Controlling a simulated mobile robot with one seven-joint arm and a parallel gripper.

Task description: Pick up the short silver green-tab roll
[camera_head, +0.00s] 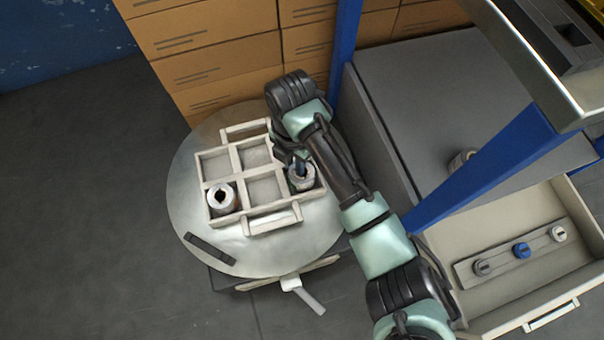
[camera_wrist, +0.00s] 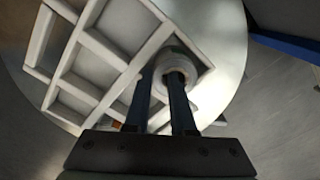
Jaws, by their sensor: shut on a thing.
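A short silver-white roll (camera_head: 302,182) stands in the front-right compartment of the pale divided tray (camera_head: 275,217). My gripper (camera_head: 299,168) comes down on it from above. In the wrist view, the roll (camera_wrist: 187,64) sits at the fingertips of my gripper (camera_wrist: 162,76). One finger reaches into its core and the other is at its outer side, so the jaws are shut on its wall. A second whitish roll (camera_head: 221,198) with a dark core and an orange-brown side stands in the tray's front-left compartment.
The tray lies on a round metal table (camera_head: 190,215) with a dark bar (camera_head: 210,254) near its front edge. Cardboard boxes (camera_head: 210,50) stand behind. A blue post (camera_head: 344,45) and an open drawer (camera_head: 500,299) with several small knobs are on the right.

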